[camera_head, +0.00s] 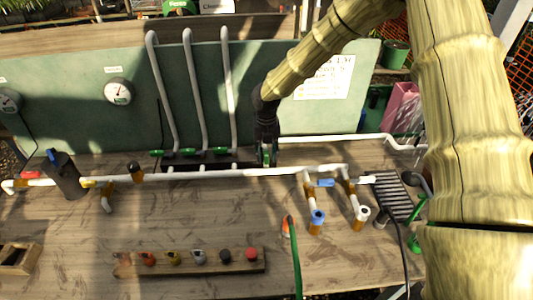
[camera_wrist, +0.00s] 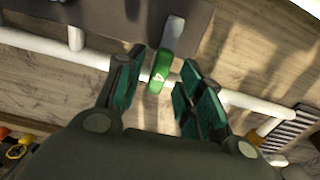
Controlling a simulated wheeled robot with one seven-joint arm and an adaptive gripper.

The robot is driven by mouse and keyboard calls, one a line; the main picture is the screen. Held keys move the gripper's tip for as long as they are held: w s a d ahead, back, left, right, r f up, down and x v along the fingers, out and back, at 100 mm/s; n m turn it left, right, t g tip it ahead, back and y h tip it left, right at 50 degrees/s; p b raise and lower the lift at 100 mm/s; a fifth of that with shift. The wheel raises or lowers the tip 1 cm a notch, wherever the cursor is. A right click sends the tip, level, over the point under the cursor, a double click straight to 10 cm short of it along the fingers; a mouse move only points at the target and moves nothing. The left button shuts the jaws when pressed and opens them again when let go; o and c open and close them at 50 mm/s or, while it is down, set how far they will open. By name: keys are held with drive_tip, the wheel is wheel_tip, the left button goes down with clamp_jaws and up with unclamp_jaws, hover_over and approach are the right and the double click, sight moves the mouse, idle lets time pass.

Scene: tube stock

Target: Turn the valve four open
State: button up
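The valve marked 4 has a green handle (camera_wrist: 160,74) with a white number, seen in the wrist view across the white pipe. A pale flat part (camera_wrist: 173,36) extends beyond its top end. My gripper (camera_wrist: 161,60) is open, with one finger on each side of the green handle. A gap shows on both sides, wider on the right, and nothing is held. In the head view my gripper (camera_head: 266,155) points down at the pipe behind the bench middle, right of three green valve handles (camera_head: 188,152). It largely hides valve four there.
A long white pipe (camera_head: 215,174) crosses the bench. Three upright white pipes (camera_head: 228,90) stand left of my gripper against the green panel (camera_head: 70,70). A blue-ended pipe (camera_head: 318,215) and an orange-tipped green hose (camera_head: 294,250) lie to the front. A wooden rack (camera_head: 190,264) holds several coloured plugs.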

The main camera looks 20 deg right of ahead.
sight(267, 156)
wheel_tip(267, 156, up, 12)
drive_tip(key=shift+f, duration=0.15)
idle(0.3)
drive_tip(key=shift+d+f, duration=0.1)
idle(0.3)
